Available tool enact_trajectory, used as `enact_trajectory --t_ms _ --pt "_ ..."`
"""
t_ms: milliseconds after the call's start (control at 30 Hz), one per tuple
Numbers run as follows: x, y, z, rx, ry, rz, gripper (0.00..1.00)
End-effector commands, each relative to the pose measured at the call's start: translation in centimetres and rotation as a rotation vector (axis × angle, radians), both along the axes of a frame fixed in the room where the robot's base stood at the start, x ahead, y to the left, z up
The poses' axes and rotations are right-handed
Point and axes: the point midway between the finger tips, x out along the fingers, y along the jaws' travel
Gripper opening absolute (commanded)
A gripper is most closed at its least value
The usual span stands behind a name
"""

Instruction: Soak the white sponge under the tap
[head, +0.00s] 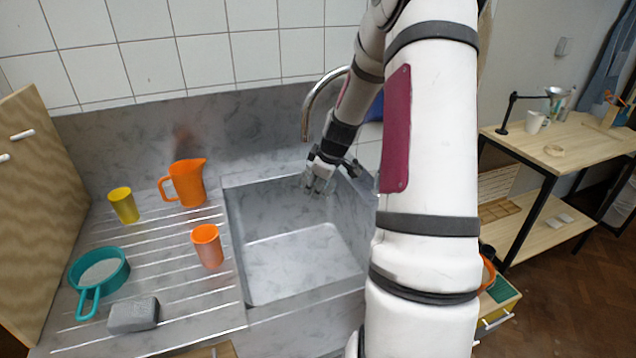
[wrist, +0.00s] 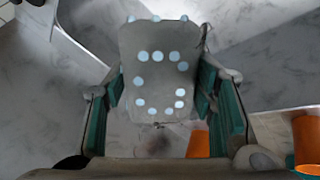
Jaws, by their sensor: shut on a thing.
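My gripper (head: 321,176) is low over the sink (head: 235,250), near its back edge, just below and right of the tap's (head: 307,110) spout end in the head view. In the wrist view, the jaws are shut on a pale grey block, which I take to be the white sponge (wrist: 150,105). Its face carries several pale blue dots, perhaps water drops. Teal pads press its two sides. In the head view the sponge is mostly hidden by the gripper. I cannot make out a stream of water.
A grey block (head: 133,315), teal pan (head: 121,272), orange cup (head: 207,246), orange jug (head: 187,184) and yellow cup (head: 123,205) stand on the ribbed drainboard left of the sink. The sink floor is clear. A wooden bench (head: 560,150) stands at the right.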

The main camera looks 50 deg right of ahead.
Motion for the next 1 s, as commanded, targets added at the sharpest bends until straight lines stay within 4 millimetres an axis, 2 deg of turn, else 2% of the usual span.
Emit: enact_trajectory --t_ms 1000 --pt "-6.4 2.4 0.2 0.0 0.001 0.001 0.28"
